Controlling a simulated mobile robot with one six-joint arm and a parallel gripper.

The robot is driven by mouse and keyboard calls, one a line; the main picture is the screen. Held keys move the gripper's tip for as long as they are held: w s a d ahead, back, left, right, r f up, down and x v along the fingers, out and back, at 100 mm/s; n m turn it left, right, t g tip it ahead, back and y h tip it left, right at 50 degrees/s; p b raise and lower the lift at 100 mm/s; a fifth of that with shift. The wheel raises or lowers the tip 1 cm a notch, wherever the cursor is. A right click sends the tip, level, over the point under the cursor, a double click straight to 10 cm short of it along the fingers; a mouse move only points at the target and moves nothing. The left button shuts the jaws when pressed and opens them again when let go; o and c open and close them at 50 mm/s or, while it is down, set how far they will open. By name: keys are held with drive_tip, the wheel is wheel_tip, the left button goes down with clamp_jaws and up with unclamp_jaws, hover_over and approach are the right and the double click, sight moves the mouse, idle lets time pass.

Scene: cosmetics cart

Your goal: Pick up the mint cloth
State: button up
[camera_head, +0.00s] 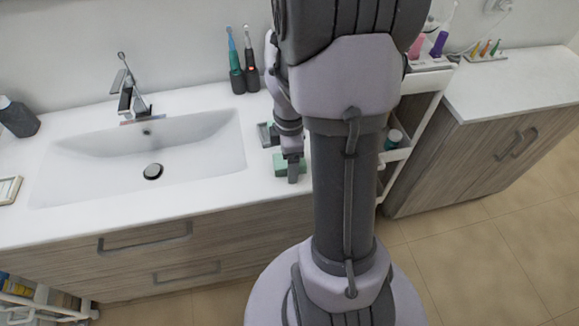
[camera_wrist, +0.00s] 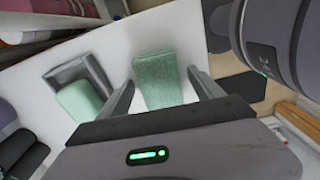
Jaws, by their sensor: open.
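The mint cloth (camera_wrist: 158,78) is a small folded pale green block lying on the white countertop. In the wrist view it shows between the two fingers of my gripper (camera_wrist: 161,80), which is open. Whether the fingers reach down beside it or are still above it, I cannot tell. In the head view the mint cloth (camera_head: 280,163) shows at the counter's right part, partly hidden behind my gripper (camera_head: 292,170). Nothing appears held.
A grey dish (camera_wrist: 66,74) with a green block (camera_wrist: 79,101) sits close beside the cloth. Two electric toothbrushes (camera_head: 243,80) stand behind. The sink basin (camera_head: 150,158) is to the left. A white cart (camera_head: 421,106) stands to the right, past the counter's end.

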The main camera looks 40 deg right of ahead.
drive_tip(key=shift+r, duration=0.15)
drive_tip(key=shift+c, duration=1)
drive_tip(key=c, duration=1.2)
drive_tip(key=shift+r, duration=0.2)
drive_tip(key=shift+c, duration=0.2)
wheel_tip(320, 180, up, 4)
drive_tip(key=p, duration=0.2)
drive_tip(key=shift+f+p, duration=0.25)
drive_tip(key=shift+p, duration=0.05)
drive_tip(key=s+a+r+b, duration=0.1)
drive_tip(key=s+a+b, duration=0.6)
drive_tip(key=s, duration=0.6)
drive_tip(key=shift+s+a, duration=0.35)
drive_tip(key=shift+a, duration=0.3)
